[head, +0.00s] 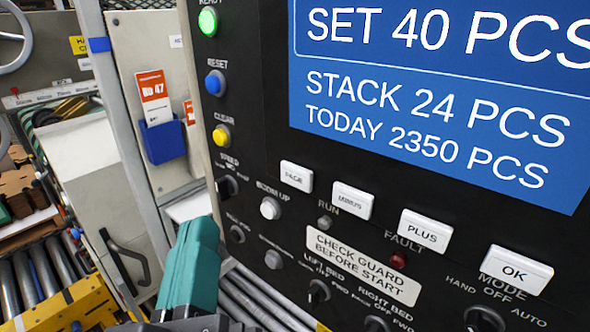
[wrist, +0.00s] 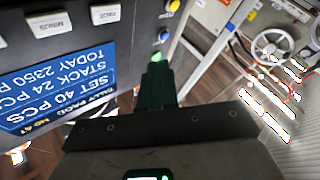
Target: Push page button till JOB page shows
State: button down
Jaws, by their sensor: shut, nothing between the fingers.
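The PAGE button (head: 296,177) is a white cap on the black control panel, below the screen. It also shows upside down at the top of the wrist view (wrist: 105,13). The blue screen (head: 440,110) reads SET 40 PCS, STACK 24 PCS and TODAY 2350 PCS.
White MINUS (head: 352,201), PLUS (head: 425,229) and OK (head: 516,270) buttons sit right of PAGE. A green lamp (head: 208,21), blue RESET (head: 215,83) and yellow CLEAR (head: 221,135) line the panel's left edge. A grey post (head: 120,130) stands left of the panel.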

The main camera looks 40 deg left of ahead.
jog(key=shift+s, duration=0.1)
dwell(0.4)
jog(key=p, duration=0.2)
send_near(281, 164)
jog(key=shift+s+a+x, duration=0.1)
jog(key=shift+x, duration=0.65)
jog(key=shift+s+a+x, duration=0.15)
jog(key=shift+x, duration=0.65)
jog(key=shift+s+a+x, duration=0.1)
jog(key=shift+x, duration=0.65)
jog(key=shift+w+r, duration=0.1)
jog(key=shift+w, duration=0.35)
jog(key=shift+w+d, duration=0.1)
jog(key=shift+w, duration=0.25)
dwell(0.7)
jog(key=shift+s, duration=0.8)
